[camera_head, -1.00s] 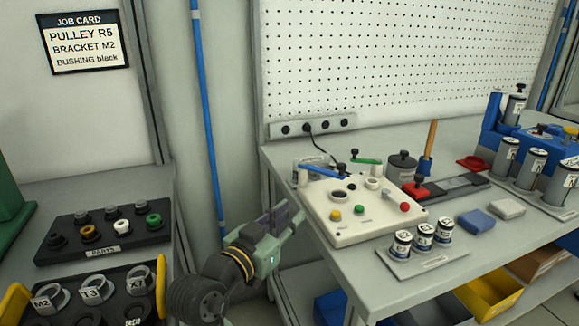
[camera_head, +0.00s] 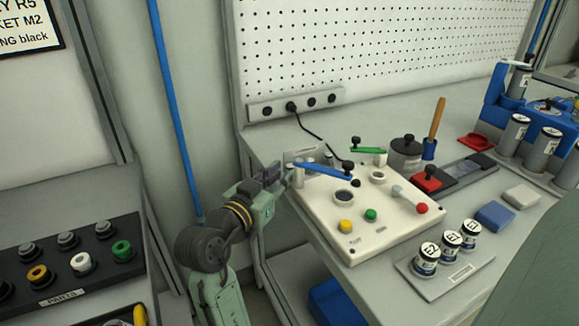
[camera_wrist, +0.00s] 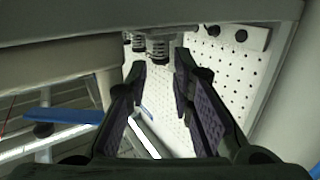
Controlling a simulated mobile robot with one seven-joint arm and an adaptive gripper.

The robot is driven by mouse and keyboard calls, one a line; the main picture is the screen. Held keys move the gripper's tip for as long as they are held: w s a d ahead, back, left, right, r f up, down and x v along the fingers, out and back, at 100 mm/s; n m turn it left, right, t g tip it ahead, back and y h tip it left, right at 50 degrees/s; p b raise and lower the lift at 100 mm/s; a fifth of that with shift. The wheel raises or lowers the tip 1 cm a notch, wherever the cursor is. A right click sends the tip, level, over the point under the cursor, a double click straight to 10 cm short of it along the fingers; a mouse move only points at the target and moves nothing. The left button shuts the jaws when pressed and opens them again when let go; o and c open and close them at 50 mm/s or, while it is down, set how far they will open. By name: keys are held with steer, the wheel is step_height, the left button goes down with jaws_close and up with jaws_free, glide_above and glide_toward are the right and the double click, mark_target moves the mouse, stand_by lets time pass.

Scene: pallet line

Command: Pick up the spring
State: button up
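In the wrist view, a small grey coil spring (camera_wrist: 158,46) shows at the top, beneath a grey plate edge. A similar part (camera_wrist: 138,42) is just to its left, partly hidden. My gripper (camera_wrist: 162,72) is open, with its purple-padded fingers apart. The spring lies beyond the fingertips, roughly in line with the gap, and nothing is between the pads. In the head view my gripper (camera_head: 276,177) is at the left end of the white control box (camera_head: 350,248), beside a short pale post. I cannot clearly make out the spring there.
A blue lever (camera_head: 322,171) reaches over the box close to my gripper. A labelled plate (camera_head: 306,157) stands behind it. Labelled canisters (camera_head: 448,245) are at the front right. A black parts tray (camera_head: 70,270) is at left. The bench gap below my gripper is free.

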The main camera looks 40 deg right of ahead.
steer(key=shift+x, duration=1.35)
steer(key=shift+c, duration=0.4)
steer(key=c, duration=0.4)
step_height(320, 180, up, 18)
steer(key=shift+f+b, duration=0.1)
steer(key=shift+b, duration=0.3)
